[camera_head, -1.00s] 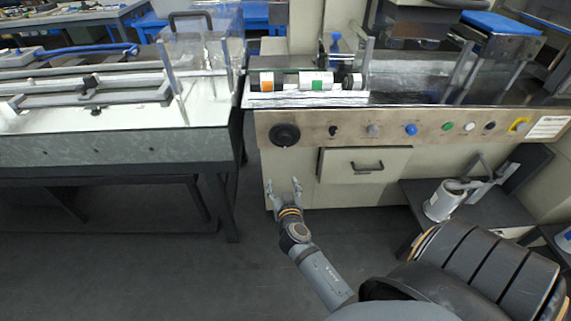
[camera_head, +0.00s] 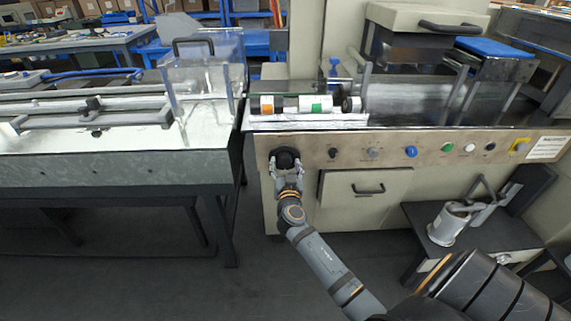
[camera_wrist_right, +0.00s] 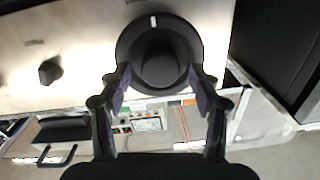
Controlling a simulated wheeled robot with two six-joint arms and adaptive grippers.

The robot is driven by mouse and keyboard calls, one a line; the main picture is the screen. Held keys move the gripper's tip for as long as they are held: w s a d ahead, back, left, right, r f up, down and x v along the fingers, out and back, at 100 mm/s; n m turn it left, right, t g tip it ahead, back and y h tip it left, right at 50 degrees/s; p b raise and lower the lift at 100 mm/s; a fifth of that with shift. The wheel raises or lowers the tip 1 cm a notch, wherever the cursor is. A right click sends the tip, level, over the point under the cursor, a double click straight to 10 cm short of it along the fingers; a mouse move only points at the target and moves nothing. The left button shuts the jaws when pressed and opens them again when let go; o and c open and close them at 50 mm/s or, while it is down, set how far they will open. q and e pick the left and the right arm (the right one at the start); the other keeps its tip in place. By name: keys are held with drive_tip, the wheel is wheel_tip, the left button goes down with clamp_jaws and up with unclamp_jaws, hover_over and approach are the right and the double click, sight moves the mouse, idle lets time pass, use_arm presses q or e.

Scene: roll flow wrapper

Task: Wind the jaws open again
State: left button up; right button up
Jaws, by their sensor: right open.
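The large black round knob (camera_head: 285,159) is at the left end of the machine's front panel (camera_head: 400,150). My right gripper (camera_head: 287,168) is open in front of it in the head view. In the right wrist view the knob (camera_wrist_right: 158,52) fills the top middle, its white mark pointing up. The fingers of my right gripper (camera_wrist_right: 159,85) stand apart, one on each side of the knob's lower part. I cannot tell whether they touch it. A roller with orange and green bands (camera_head: 300,104) lies above the panel. My left gripper is not in view.
Small knobs and coloured buttons (camera_head: 411,151) run along the panel to the right. A drawer with a handle (camera_head: 367,189) is below. A conveyor table (camera_head: 110,158) stands at the left, and a low shelf with a metal roll (camera_head: 447,228) at the right.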

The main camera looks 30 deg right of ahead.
drive_tip(key=shift+w+d, duration=0.1)
drive_tip(key=shift+w, duration=0.05)
drive_tip(key=c, duration=1.1)
drive_tip(key=shift+c, duration=0.2)
